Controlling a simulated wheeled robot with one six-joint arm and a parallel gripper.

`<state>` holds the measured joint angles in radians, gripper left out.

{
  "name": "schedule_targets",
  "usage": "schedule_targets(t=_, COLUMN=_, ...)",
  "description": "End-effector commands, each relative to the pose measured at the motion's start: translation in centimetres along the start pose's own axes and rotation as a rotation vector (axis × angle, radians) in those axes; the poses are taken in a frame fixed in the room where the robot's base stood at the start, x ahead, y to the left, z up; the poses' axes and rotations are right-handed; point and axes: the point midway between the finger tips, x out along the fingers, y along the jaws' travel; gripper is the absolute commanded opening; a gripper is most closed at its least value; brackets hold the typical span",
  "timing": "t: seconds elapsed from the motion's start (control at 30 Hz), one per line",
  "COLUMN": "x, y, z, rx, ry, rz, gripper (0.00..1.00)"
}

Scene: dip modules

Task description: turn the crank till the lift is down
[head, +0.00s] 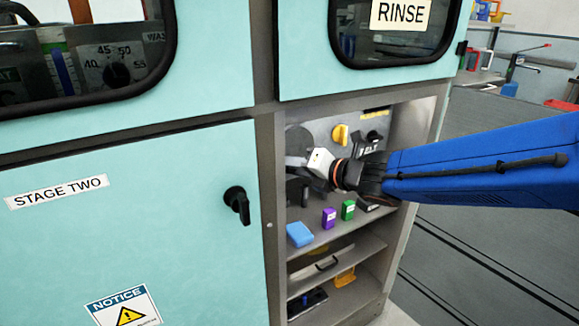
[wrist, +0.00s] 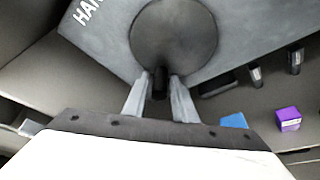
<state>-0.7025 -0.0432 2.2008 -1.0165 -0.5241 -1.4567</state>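The crank shows in the wrist view as a dark round disc (wrist: 175,38) on a grey panel, with a short black handle (wrist: 160,84) standing out near its lower edge. In the head view the disc (head: 297,140) is partly hidden behind my gripper. My gripper (wrist: 160,90) has one pale finger on each side of the handle, close against it. In the head view my gripper (head: 308,166) reaches into the open bay from the right. I cannot make out the lift in either view.
A yellow knob (head: 340,134) is on the panel right of the crank. Below, a shelf holds a blue block (head: 299,234), a purple block (head: 329,218) and a green block (head: 348,210). A teal door (head: 130,220) with a black handle (head: 238,201) is left of the bay.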

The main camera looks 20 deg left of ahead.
Motion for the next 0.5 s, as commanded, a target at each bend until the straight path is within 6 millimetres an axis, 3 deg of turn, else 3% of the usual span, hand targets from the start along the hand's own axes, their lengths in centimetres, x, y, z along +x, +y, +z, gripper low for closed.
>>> schedule_targets(t=0.2, x=0.02, y=-0.01, z=0.00, rx=0.000, ry=0.000, rz=0.000, gripper=0.25)
schedule_targets(t=0.3, x=0.01, y=-0.01, z=0.00, rx=0.000, ry=0.000, rz=0.000, gripper=0.03)
schedule_targets(t=0.33, x=0.01, y=-0.01, z=0.00, rx=0.000, ry=0.000, rz=0.000, gripper=0.00)
schedule_targets(t=0.5, x=0.00, y=-0.01, z=0.00, rx=0.002, ry=0.000, rz=0.001, gripper=0.00)
